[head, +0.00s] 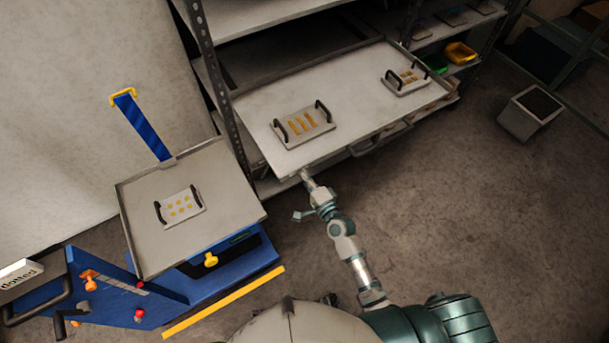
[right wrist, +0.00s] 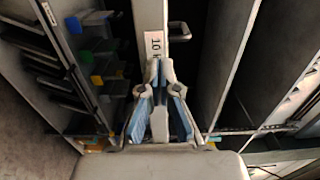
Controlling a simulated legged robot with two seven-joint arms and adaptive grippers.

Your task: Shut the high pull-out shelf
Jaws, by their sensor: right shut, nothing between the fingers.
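The high pull-out shelf (head: 350,85) stands out from the metal rack, its pale flat top carrying two foil dies. One die (head: 304,125) with dark handles lies near the left front; another die (head: 406,80) lies at the far right. My right gripper (head: 307,181) is at the shelf's front edge, near its left corner. In the right wrist view the gripper's blue-padded fingers (right wrist: 160,68) are shut with nothing between them, close against the pale front edge (right wrist: 151,14) beside a label. Whether they touch it I cannot tell. My left gripper is not in view.
A blue lift cart with a grey top (head: 225,195) stands left of the shelf and carries another die (head: 180,206). Green and yellow bins (head: 459,53) sit on the rack at right. A grey bin (head: 530,112) stands on the floor. The floor right of my arm is clear.

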